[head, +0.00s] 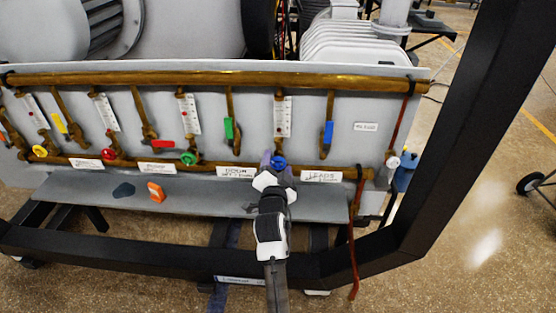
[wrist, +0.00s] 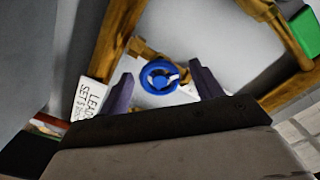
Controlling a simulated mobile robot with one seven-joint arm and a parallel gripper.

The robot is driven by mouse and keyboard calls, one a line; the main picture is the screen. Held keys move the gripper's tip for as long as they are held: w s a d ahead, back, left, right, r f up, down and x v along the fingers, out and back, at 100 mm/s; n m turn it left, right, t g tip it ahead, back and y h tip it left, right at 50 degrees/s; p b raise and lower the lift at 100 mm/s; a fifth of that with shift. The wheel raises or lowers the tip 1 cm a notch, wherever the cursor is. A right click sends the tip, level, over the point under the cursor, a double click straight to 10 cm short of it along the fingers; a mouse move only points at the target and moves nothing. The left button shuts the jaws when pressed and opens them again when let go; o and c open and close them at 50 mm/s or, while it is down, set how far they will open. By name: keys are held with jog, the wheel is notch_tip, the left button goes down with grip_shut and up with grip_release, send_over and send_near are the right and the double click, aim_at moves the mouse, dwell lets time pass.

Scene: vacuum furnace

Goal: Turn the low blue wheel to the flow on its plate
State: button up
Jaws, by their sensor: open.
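The low blue wheel (head: 279,162) sits on the lower brass pipe, below a white flow gauge (head: 283,116). In the wrist view the blue wheel (wrist: 160,77) lies between and beyond my open fingertips, with brass fittings behind it. My gripper (head: 278,166) is at the wheel in the head view, one finger on each side; I cannot tell whether they touch it. A white plate reading LEADS (head: 321,176) is right of the wheel, and it also shows in the wrist view (wrist: 92,97); its flow figure is too small or cut off to read.
Other low wheels are green (head: 188,158), red (head: 109,154) and yellow (head: 39,151). A blue lever (head: 328,132) and a green lever (head: 229,128) hang above. An orange object (head: 156,192) lies on the grey shelf (head: 220,200). A black frame beam (head: 470,130) stands at right.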

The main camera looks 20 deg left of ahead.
jog(key=shift+w+a, duration=0.15)
jog(key=shift+w, duration=0.45)
jog(key=c, duration=1)
